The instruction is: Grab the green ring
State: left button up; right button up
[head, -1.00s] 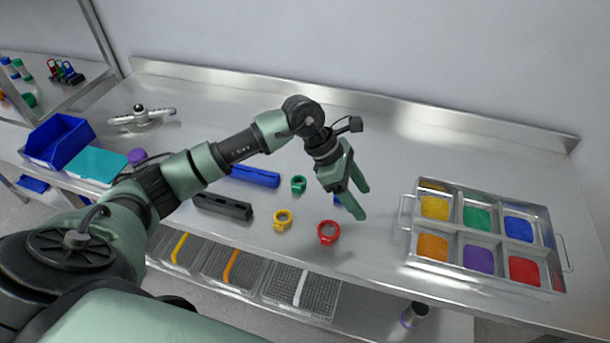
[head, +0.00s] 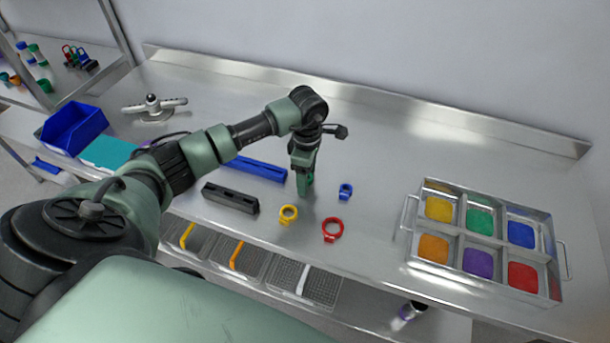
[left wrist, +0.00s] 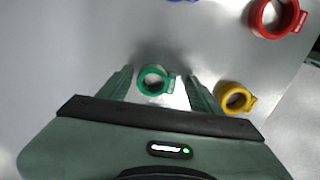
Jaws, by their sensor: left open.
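The green ring (left wrist: 153,80) lies on the metal table between the two open fingers of my left gripper (left wrist: 158,84) in the left wrist view. It has a small tab on its right side. In the head view my left gripper (head: 305,190) points down over the ring's place and hides the ring. The picture does not show clearly how high the fingertips are above the table. My right gripper is not in view.
A yellow ring (head: 288,214) lies close beside the gripper, with a red ring (head: 333,230) and a blue ring (head: 345,191) to the right. Black (head: 230,198) and blue (head: 258,168) bars lie left. A tray with coloured compartments (head: 408,228) stands at the right.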

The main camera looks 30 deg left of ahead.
pick_arm(q)
jog(key=shift+f, duration=0.1)
jog(key=c, duration=1.2)
jog(key=shift+c, duration=0.2)
